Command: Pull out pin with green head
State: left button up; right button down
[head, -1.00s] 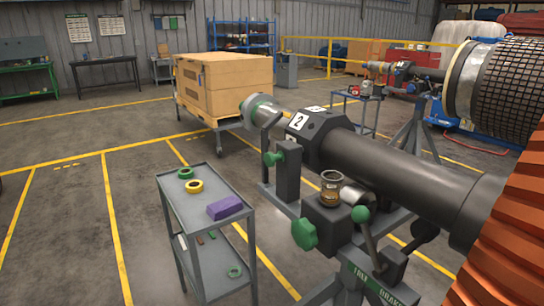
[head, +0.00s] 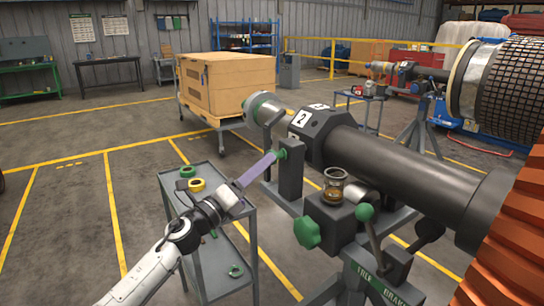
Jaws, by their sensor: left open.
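A pin with a green head (head: 281,154) sits in a dark upright block (head: 290,175) beside the black rotor shaft (head: 395,165). My left gripper (head: 268,161) comes from the lower left, and its long pale purple fingers reach up to the green head. The fingertips are at or very close to the head; I cannot tell whether they touch. The gripper is open, seen nearly edge-on, and the head is partly covered by the tips. Other green parts on the stand are a star knob (head: 307,232) and a ball-ended lever (head: 364,212). My right gripper is out of view.
A grey cart (head: 240,240) under my left arm carries a green ring (head: 187,171) and a yellow ring (head: 197,185). A glass jar (head: 334,185) stands on the stand's block. A wooden crate (head: 225,85) is behind; open floor lies left.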

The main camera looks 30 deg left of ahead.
aim_at(277, 156)
pick_arm(q)
jog(key=shift+x, duration=2.55)
